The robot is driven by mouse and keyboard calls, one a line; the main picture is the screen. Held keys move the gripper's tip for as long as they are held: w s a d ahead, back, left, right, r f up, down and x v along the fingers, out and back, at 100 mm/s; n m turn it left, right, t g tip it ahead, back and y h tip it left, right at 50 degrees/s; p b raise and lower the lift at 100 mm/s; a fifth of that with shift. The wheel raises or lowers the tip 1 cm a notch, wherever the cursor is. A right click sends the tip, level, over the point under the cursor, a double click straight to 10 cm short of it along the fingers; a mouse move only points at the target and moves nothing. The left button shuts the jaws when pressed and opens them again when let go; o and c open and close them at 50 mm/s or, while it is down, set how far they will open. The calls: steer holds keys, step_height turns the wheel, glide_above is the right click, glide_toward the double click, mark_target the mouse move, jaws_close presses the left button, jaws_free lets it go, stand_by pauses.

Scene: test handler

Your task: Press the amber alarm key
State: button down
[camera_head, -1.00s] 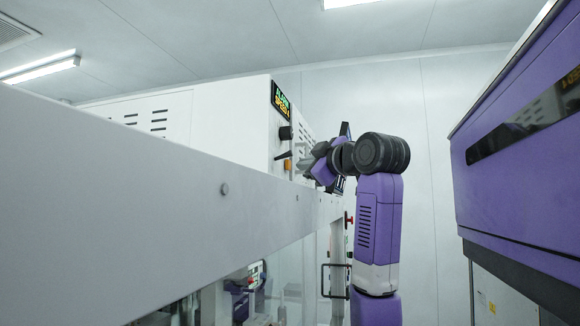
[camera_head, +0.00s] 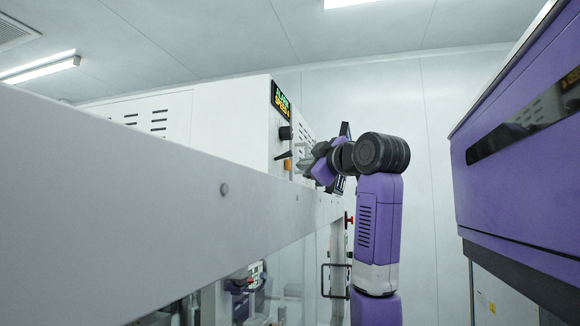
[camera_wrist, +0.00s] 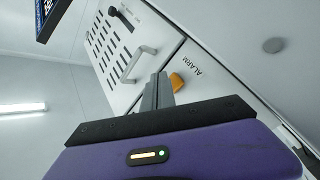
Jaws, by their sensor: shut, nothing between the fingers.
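The amber alarm key (camera_wrist: 176,82) sits on a white panel next to the printed word ALARM in the wrist view. It also shows in the head view as a small orange patch (camera_head: 287,164) on the machine's front. My gripper (camera_wrist: 160,78) is shut and empty, its grey fingers pointing at the panel. In the wrist view the fingertips appear just left of the key; I cannot tell whether they touch it. In the head view my gripper (camera_head: 304,164) is close to the right of the key.
A grey bar handle (camera_wrist: 138,63) and a black latch (camera_wrist: 121,18) are on the slotted panel beside the key. A green and amber display (camera_head: 281,98) and a black knob (camera_head: 285,133) are above the key. A purple machine (camera_head: 510,190) stands at the right.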

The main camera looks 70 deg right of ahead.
steer(key=shift+w, duration=0.1)
steer(key=shift+w, duration=0.35)
steer(key=shift+w+a, duration=0.1)
steer(key=shift+w, duration=0.3)
stand_by(0.8)
steer(key=shift+s, duration=0.85)
steer(key=shift+s, duration=0.15)
steer(key=s, duration=0.4)
steer(key=shift+s+d, duration=0.3)
steer(key=shift+s, duration=0.1)
stand_by(0.8)
